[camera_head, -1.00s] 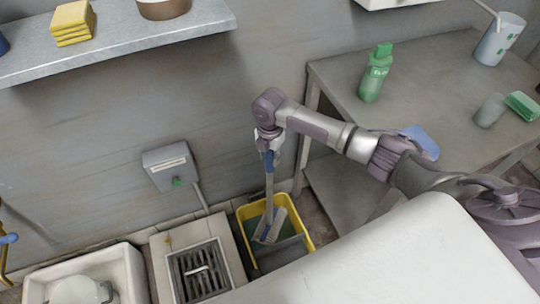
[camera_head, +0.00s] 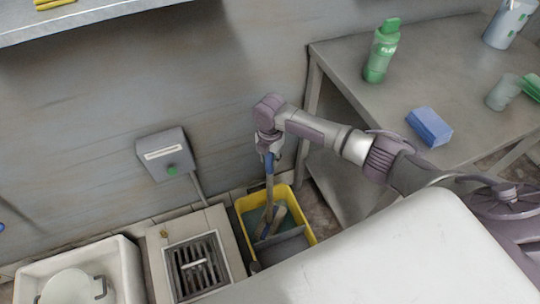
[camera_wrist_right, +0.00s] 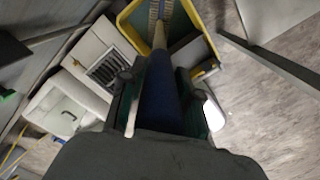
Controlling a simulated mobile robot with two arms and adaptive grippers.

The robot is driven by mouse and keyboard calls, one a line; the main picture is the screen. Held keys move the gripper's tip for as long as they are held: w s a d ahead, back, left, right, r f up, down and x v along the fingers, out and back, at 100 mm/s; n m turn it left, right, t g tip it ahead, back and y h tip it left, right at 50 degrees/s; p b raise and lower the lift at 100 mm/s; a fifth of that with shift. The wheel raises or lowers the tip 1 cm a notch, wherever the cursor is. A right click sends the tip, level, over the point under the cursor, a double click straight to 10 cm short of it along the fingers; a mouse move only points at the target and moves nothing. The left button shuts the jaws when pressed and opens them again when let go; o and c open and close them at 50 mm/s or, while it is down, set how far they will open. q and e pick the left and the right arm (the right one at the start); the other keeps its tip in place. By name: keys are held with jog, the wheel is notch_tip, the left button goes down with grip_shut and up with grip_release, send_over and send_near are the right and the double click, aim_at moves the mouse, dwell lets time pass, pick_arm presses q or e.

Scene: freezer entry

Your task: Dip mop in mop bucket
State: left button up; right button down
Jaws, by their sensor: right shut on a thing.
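The mop (camera_head: 269,192) hangs upright from my right gripper (camera_head: 268,150), which is shut on the blue upper part of its handle. The mop head (camera_head: 271,222) is inside the yellow mop bucket (camera_head: 243,241), below the rim, over the green-blue liquid. I cannot tell how deep it sits in the liquid. In the right wrist view the blue handle (camera_wrist_right: 160,88) runs between the fingers of my right gripper (camera_wrist_right: 160,85) towards the bucket (camera_wrist_right: 132,36). My left gripper is not in view.
A floor drain (camera_head: 196,266) and a white sink (camera_head: 125,268) stand left of the bucket. A metal table (camera_head: 345,75) with a green bottle (camera_head: 381,52) and a blue sponge (camera_head: 429,127) stands to the right. A grey wall box (camera_head: 163,155) is behind.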

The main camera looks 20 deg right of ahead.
jog(key=shift+f+b, duration=1.8)
jog(key=shift+f, duration=1.1)
notch_tip(320, 180, up, 14)
jog(key=p, duration=1.1)
jog(key=shift+f+p, duration=0.15)
jog(key=shift+p, duration=0.15)
notch_tip(320, 180, up, 10)
jog(key=p, duration=0.6)
send_over(270, 168)
jog(key=w, duration=0.2)
jog(key=shift+s+d+r+p, duration=0.1)
jog(key=shift+d+r+p, duration=0.2)
jog(key=shift+r, duration=0.4)
jog(key=shift+s+d+r+p, duration=0.15)
jog(key=shift+r+p, duration=0.2)
jog(key=shift+r, duration=0.35)
jog(key=shift+w, duration=0.1)
